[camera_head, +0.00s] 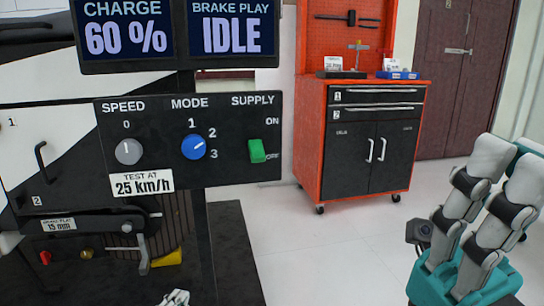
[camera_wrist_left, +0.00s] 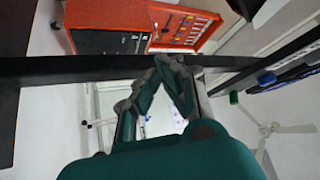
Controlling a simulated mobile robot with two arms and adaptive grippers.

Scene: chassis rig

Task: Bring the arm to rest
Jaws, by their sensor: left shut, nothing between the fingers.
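My left gripper (camera_head: 177,297) shows only in part at the bottom edge of the head view, low in front of the rig and below its control panel (camera_head: 225,175). In the left wrist view its fingers (camera_wrist_left: 168,62) come together, with nothing held between them. The gripper stands apart from the panel. The speed knob (camera_head: 128,151) is at 0, the blue mode knob (camera_head: 193,147) points toward 2, and the green supply switch (camera_head: 257,150) sits close to the OFF label. My right gripper cannot be made out.
Above the panel a display (camera_head: 180,35) reads charge 60 % and brake play IDLE. A brake lever (camera_head: 142,254) and a yellow piece (camera_head: 167,257) are at lower left. A red tool cabinet (camera_head: 310,145) stands behind. Pale floor (camera_head: 330,260) is open between the rig and cabinet.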

